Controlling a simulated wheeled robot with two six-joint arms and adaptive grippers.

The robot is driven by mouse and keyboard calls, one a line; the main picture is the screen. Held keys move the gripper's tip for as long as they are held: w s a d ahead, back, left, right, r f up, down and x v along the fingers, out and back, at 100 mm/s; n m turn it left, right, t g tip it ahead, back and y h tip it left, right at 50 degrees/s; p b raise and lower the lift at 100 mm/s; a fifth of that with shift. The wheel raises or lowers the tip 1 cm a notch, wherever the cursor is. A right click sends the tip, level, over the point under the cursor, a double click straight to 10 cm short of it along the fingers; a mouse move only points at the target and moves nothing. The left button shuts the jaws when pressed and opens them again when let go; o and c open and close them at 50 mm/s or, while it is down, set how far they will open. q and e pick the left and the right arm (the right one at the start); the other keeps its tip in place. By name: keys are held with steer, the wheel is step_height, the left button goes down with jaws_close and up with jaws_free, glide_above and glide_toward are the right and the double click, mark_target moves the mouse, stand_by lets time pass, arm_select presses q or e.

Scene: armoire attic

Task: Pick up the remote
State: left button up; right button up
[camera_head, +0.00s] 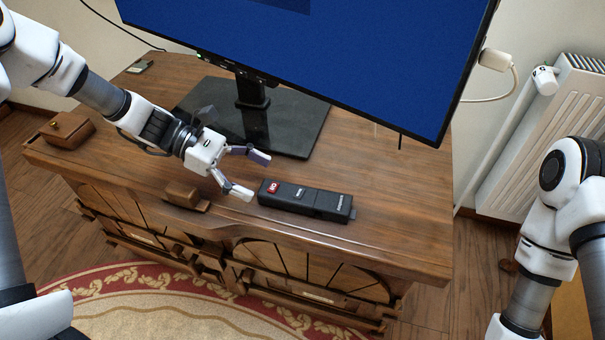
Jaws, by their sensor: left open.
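The remote (320,202) is a long black bar with a red patch near its left end. It lies on the top of the wooden cabinet (400,235), close to the front edge and right of centre. My left gripper (254,176) reaches in from the left over the cabinet top. Its two fingers are spread and empty, pointing right. The fingertips are just left of the remote's red end, and I cannot tell their exact height above the wood. My right arm shows at the right edge, but its gripper is out of view.
A large television (330,50) stands behind the remote on a glossy black base (300,125). A small wooden block (182,194) sits left of my left gripper near the front edge. A wooden box (67,130) is at the far left. Bare cabinet top lies right of the remote.

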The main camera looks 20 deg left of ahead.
mark_target(285, 191)
arm_select(q)
steer(key=b+x, duration=0.2)
steer(key=x, duration=0.1)
steer(key=f+b+x, duration=0.1)
steer(key=b+x, duration=0.1)
steer(key=x, duration=0.2)
steer(key=shift+w, duration=0.25)
steer(key=shift+d, duration=0.25)
steer(key=shift+r, duration=0.1)
jaws_close()
